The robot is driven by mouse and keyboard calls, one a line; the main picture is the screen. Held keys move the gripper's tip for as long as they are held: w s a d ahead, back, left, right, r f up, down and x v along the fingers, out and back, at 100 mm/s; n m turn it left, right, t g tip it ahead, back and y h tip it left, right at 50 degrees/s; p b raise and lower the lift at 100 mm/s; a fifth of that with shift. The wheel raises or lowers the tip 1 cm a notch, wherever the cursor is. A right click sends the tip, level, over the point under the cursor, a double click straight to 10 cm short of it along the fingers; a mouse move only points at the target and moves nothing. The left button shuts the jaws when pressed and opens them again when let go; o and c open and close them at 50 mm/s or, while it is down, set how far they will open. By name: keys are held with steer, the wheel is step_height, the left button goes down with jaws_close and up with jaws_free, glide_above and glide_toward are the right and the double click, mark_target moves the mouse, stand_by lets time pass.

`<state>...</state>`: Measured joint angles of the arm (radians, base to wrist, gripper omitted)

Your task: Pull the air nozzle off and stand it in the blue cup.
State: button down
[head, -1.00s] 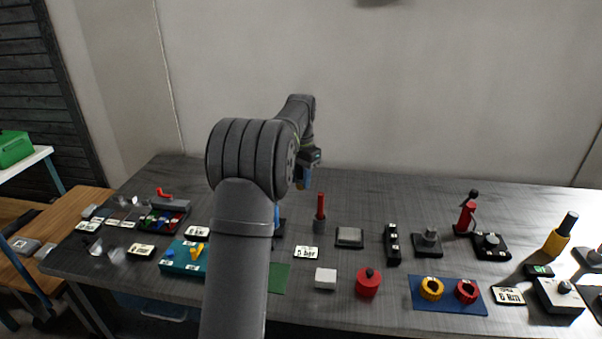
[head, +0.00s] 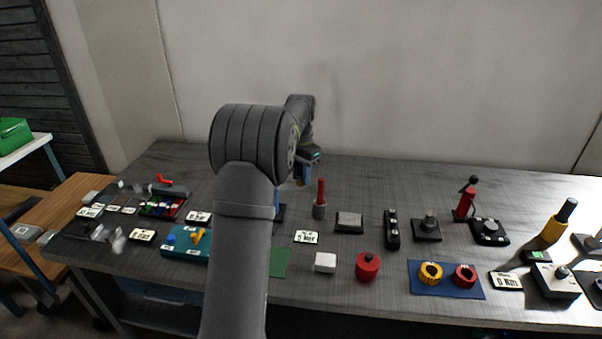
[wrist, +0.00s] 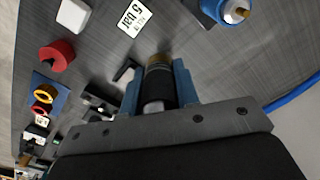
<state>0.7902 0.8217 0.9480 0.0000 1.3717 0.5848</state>
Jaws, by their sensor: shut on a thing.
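My gripper (wrist: 160,78) is shut on a black cylinder with a brass-coloured end (wrist: 158,62), which looks like the air nozzle. Its blue fingers lie on either side. In the head view my gripper (head: 303,180) is beyond my arm, above the back of the table, with the held thing small between the fingers. A blue, round upright thing (wrist: 236,11) on a dark base stands at the top right of the wrist view. I cannot tell whether it is the blue cup. Its blue side (head: 277,204) shows partly behind my arm in the head view.
A red upright cylinder in a grey holder (head: 320,208) stands close right of my gripper in the head view. A "5 bar" label (head: 306,237), grey block (head: 349,222) and red knob (head: 367,266) are near. The table's back strip is clear.

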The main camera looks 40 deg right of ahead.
steer(key=w+a+f+n, duration=0.1)
steer(key=w+a+n, duration=0.25)
steer(key=a, duration=1.05)
steer(key=w+a+f+n, duration=0.25)
steer(key=w+a, duration=0.25)
steer(key=a, duration=0.9)
steer(key=w+a+f+n, duration=0.1)
steer(key=w+a+n, duration=0.35)
steer(key=a, duration=0.85)
steer(key=w+d+m, duration=0.5)
steer(key=w+d, duration=0.3)
steer(key=d, duration=0.3)
steer(key=w+d+f+m, duration=0.1)
steer(key=d+m, duration=0.4)
steer(key=d, duration=1.4)
steer(key=shift+w+f, duration=0.35)
steer(key=shift+f, duration=0.25)
steer(key=shift+m, duration=0.25)
steer(key=shift+f, duration=2.9)
steer(key=shift+f, duration=0.45)
